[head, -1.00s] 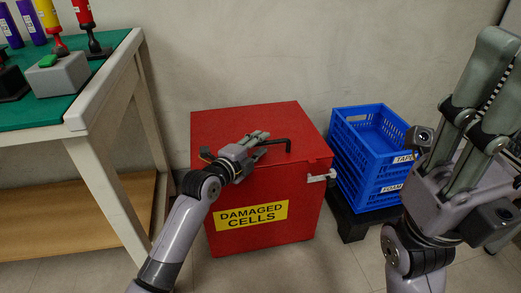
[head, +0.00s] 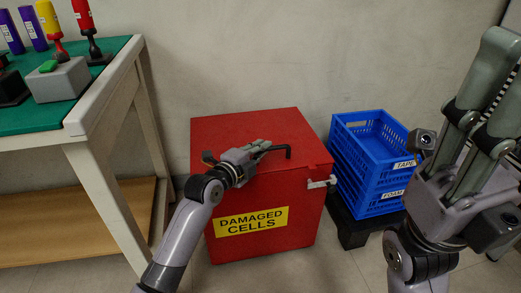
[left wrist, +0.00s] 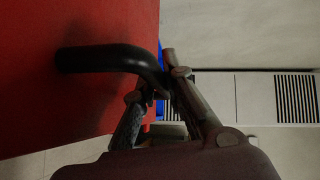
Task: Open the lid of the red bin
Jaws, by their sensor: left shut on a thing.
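The red bin (head: 230,190) stands on the floor against the wall, with a yellow "DAMAGED CELLS" label (head: 251,221) on its front. Its lid (head: 225,130) lies flat and closed. A black bent bar handle (head: 279,148) is on the lid; it also shows large in the left wrist view (left wrist: 105,58). My left gripper (head: 262,148) is shut on the handle, with its fingers (left wrist: 156,75) on either side of the bar's bent end. A pale latch (head: 322,184) sits at the bin's right front edge. My right gripper (head: 500,85) is raised at the right, away from the bin.
Blue stacked crates (head: 368,160) labelled TAPE and FOAM stand close to the bin's right on a dark base (head: 352,230). A green-topped workbench (head: 105,85) with a lower wooden shelf (head: 70,220) stands at the left. The wall is right behind the bin.

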